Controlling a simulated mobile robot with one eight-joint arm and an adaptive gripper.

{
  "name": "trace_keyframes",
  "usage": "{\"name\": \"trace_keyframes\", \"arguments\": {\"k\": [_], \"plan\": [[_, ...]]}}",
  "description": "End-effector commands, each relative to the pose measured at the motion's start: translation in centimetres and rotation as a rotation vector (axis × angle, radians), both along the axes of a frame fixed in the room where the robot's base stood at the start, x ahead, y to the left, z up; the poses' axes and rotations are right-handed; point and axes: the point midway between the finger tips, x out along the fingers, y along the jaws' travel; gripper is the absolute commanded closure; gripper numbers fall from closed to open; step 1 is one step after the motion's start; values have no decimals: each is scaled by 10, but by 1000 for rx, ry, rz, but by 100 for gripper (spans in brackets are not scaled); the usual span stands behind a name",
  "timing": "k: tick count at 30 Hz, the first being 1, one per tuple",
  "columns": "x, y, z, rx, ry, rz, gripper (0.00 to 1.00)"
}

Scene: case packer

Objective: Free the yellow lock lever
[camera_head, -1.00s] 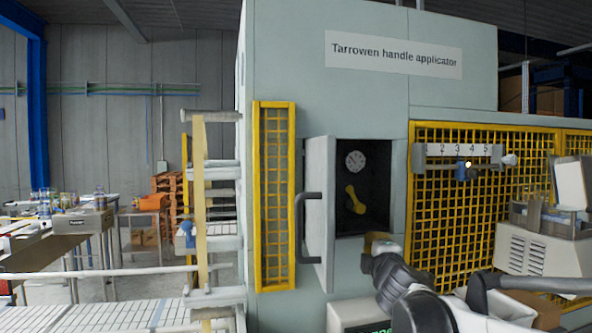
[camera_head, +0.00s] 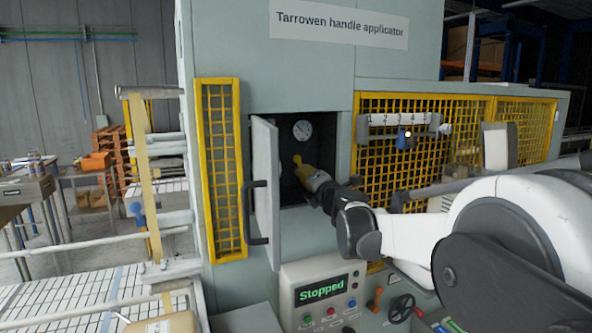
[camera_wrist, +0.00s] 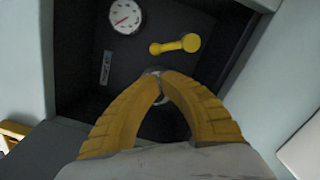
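The yellow lock lever (camera_head: 297,159) is inside the dark open compartment of the handle applicator. In the wrist view the lever (camera_wrist: 176,46) has a round hub at its right and a narrower knob at its left. My gripper (camera_wrist: 159,74) has yellow ribbed fingers that curve together, with their tips meeting or almost meeting. Nothing shows held between them. The tips point into the compartment, just below the lever in the wrist view and apart from it.
The compartment's grey door (camera_head: 264,190) stands open at the left, with a dark handle. A control panel reading "Stopped" (camera_head: 321,290) is below. Yellow mesh guards (camera_head: 222,170) flank the opening; the compartment walls are close around my gripper.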

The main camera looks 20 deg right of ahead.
Motion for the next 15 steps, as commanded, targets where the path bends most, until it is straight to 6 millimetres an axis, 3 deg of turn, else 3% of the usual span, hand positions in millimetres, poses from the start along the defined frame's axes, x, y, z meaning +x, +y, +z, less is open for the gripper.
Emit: {"name": "trace_keyframes", "arguments": {"k": [15], "plan": [[83, -3, 4, 2, 0, 0, 100]]}}
